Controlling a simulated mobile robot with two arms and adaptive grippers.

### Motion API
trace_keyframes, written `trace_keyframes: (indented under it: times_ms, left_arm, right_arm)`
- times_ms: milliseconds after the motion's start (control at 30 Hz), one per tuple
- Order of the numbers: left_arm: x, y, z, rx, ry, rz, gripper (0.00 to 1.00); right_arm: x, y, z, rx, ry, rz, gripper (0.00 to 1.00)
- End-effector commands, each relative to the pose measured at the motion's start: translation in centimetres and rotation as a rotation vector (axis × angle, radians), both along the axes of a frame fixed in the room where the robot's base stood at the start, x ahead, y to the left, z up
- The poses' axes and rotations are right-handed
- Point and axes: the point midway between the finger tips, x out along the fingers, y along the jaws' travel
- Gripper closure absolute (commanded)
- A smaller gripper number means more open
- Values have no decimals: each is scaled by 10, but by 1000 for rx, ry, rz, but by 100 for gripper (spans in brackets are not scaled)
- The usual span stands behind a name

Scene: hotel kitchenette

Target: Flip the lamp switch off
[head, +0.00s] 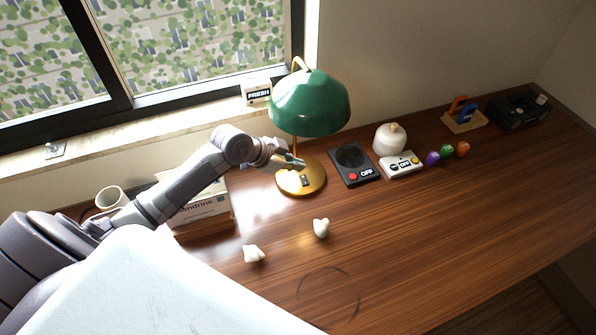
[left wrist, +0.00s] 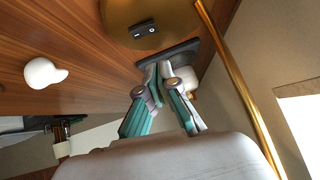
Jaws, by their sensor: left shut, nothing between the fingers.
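The lamp (head: 310,105) has a green shade, a brass pole and a round brass base (head: 312,185) on the wooden desk. A small dark switch (head: 305,181) sits on the base; in the left wrist view the switch (left wrist: 145,29) shows near the top, with the brass pole (left wrist: 238,80) at the right. I cannot tell whether the lamp is lit. My left gripper (head: 300,163) reaches in from the left, under the shade and above the base, close to the switch. In the left wrist view its fingers (left wrist: 164,68) are shut and empty, apart from the switch. My right gripper is not in view.
Two small white lumps (head: 321,228) lie in front. The desk's right front is clear.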

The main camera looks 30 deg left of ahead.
Motion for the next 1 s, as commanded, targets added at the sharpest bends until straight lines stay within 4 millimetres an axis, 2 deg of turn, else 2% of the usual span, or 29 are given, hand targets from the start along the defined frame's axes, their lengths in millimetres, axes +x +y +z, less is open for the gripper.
trace_keyframes:
  times_ms: [67,200,333,767,900,1000]
  left_arm:
    - [10,-8,-10,-4,1,0,100]
    - [9,-3,-33,-1,4,1,100]
    - [10,-2,-44,0,2,0,100]
    - [10,-1,-49,0,2,0,100]
    - [12,2,-59,-44,44,0,100]
    - [11,0,-56,-47,45,-1,100]
  right_arm:
    - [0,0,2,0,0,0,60]
    - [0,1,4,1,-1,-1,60]
    - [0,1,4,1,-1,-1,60]
    - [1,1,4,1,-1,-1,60]
    - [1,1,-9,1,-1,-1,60]
    - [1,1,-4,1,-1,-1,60]
